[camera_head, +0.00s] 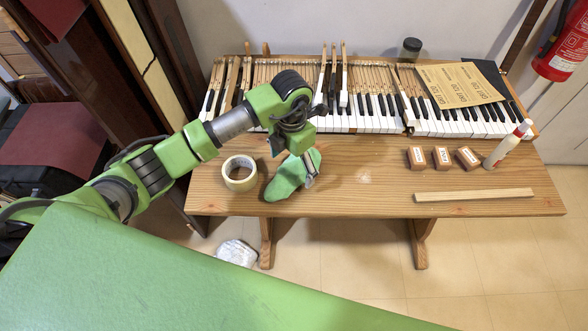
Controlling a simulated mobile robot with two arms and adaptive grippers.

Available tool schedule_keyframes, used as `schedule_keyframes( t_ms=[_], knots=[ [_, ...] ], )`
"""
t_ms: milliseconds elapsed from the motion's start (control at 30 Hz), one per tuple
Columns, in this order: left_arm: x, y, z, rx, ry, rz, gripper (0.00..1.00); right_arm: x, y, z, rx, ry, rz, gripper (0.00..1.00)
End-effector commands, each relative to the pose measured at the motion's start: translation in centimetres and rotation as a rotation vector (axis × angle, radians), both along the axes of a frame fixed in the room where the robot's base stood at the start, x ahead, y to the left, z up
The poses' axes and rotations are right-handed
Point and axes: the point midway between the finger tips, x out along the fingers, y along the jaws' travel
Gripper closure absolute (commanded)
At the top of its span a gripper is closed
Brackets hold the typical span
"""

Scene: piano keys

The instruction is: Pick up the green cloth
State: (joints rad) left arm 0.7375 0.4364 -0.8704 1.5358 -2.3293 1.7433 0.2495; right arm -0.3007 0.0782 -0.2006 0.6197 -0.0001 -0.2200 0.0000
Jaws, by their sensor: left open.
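The green cloth (286,181) lies crumpled on the front part of the wooden bench (380,190), just right of a tape roll. My left gripper (296,163) points down directly over the cloth, its fingers at the cloth's upper part. It is open. One finger shows at the cloth's right side. The gripper and wrist hide part of the cloth, and I cannot tell whether the fingers touch it. My right gripper is not in view.
A tape roll (239,173) sits close left of the cloth. Piano keys (366,122) run along the back. The bench's middle is clear.

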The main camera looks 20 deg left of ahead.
Motion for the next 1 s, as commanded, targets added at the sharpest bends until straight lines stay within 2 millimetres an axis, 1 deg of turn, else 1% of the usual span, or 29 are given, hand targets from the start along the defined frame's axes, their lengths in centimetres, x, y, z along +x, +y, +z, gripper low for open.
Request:
schedule_keyframes(
  t_ms=[33,100,200,467,500,567,600,633,733,767,1000],
  knots=[
    [-0.1,-0.1,-0.5,-0.002,0.005,0.001,0.17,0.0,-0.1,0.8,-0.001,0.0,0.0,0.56],
    [0.0,-0.1,-1.6,-0.001,0.004,0.0,0.17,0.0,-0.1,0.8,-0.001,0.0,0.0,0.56],
    [0.0,0.0,-2.5,0.0,0.001,0.0,0.17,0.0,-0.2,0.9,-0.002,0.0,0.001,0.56],
    [0.1,0.0,-2.8,-0.001,0.0,-0.001,0.17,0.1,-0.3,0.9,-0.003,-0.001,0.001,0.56],
    [0.1,0.0,-2.8,-0.001,0.0,-0.001,0.27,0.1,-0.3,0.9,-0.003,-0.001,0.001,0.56],
    [0.1,0.0,-2.8,-0.001,0.0,-0.001,0.43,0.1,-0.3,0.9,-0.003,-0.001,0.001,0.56],
    [0.1,0.0,-2.8,-0.001,0.0,-0.001,0.53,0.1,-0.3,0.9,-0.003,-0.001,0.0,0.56],
    [0.1,0.0,-2.8,-0.001,0.0,-0.001,0.57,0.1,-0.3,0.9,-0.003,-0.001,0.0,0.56],
    [0.1,0.0,-2.7,-0.001,0.0,-0.001,0.57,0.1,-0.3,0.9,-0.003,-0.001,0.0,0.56],
    [0.1,0.0,-2.7,-0.001,0.0,-0.001,0.6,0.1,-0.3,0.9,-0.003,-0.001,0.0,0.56],
    [0.1,0.0,-2.6,-0.001,-0.002,-0.001,0.6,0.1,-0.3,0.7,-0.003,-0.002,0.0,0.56]
  ],
)
